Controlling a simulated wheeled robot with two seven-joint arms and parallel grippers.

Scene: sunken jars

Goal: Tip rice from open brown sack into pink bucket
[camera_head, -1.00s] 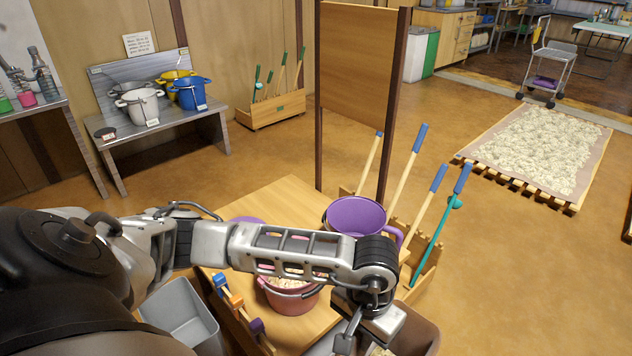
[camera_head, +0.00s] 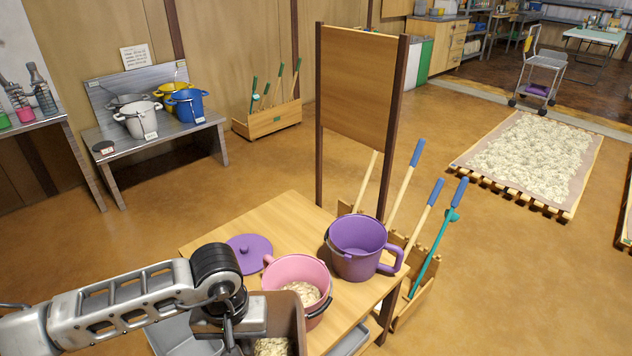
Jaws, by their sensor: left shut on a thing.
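The open brown sack (camera_head: 290,307) is at the bottom of the head view, with pale rice (camera_head: 272,347) visible inside. My left gripper (camera_head: 230,338) is at the sack's left side and shut on it; the fingertips are partly hidden. The pink bucket (camera_head: 285,268) stands on the wooden table just behind the sack, which hides part of its front. Some pale rice (camera_head: 304,293) shows inside the bucket. The sack looks upright; I cannot tell whether it touches the bucket. My right gripper is not in view.
A purple bucket (camera_head: 350,262) stands right of the pink one, and a purple lid (camera_head: 240,243) lies behind it to the left. A wooden board (camera_head: 358,90) on posts and a rack of long-handled tools (camera_head: 405,298) stand beyond the table.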

